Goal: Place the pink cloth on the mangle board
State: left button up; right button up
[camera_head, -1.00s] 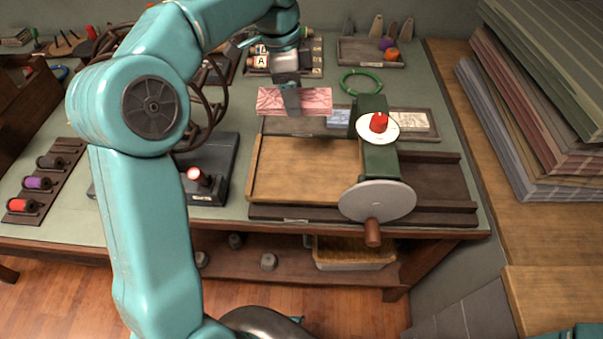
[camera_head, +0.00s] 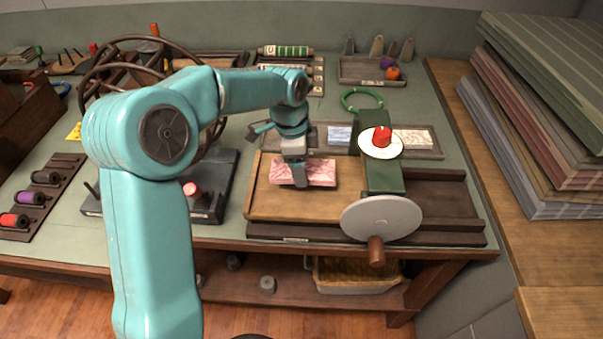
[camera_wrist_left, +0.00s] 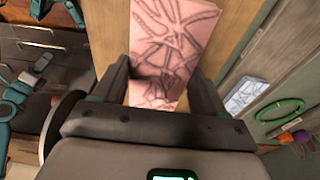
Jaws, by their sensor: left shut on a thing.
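The pink cloth (camera_head: 318,172) is a flat folded block with a dark branching pattern. My left gripper (camera_head: 300,183) is shut on it, and the cloth is over the wooden mangle board (camera_head: 290,204), left of the green mangle frame. I cannot tell whether the cloth touches the board. In the left wrist view the cloth (camera_wrist_left: 172,45) sits between the two dark fingers, with the board's wood (camera_wrist_left: 110,35) behind it. My right gripper is not in view.
The green mangle frame (camera_head: 381,178) with a white disc (camera_head: 381,218) and handle stands right of the cloth. Behind it lies a tray (camera_head: 415,153) with patterned blocks. A green ring (camera_head: 362,99) lies farther back.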

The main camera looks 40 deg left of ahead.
pick_arm(q)
notch_tip(320, 180, down, 3)
jog(key=shift+w+a+f, duration=0.1)
jog(key=shift+a+f, duration=0.05)
jog(key=shift+f, duration=0.2)
jog(key=o, duration=1)
jog(key=shift+o, duration=0.2)
jog(key=shift+r, duration=0.55)
jog(key=r, duration=0.6)
jog(key=s+a+r, duration=0.1)
jog(key=r, duration=0.3)
jog(key=shift+a+p, duration=0.1)
jog(key=shift+p, duration=0.25)
jog(key=shift+r, duration=0.65)
